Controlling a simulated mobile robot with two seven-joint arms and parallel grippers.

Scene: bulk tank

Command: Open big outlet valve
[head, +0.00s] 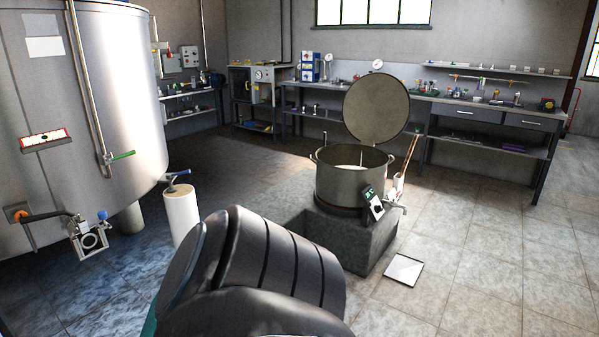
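A large steel tank (110,80) stands at the left. Low on its right side a valve with a blue lever (178,174) sticks out above a white cylindrical container (181,215). Lower left, a dark pipe runs from an orange fitting (17,212) to a square metal fitting (88,240) with a round opening and a blue knob (102,214). A green handle (123,155) sits on the vertical pipe. I cannot tell which valve is the big outlet valve. Neither of my grippers shows; a dark link of my arm fills the bottom middle.
A round steel vat (350,182) with its lid raised stands on a stone block (345,240) right of centre. A white square plate (404,269) lies on the floor. Workbenches (480,112) line the back wall. The tiled floor at the right is clear.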

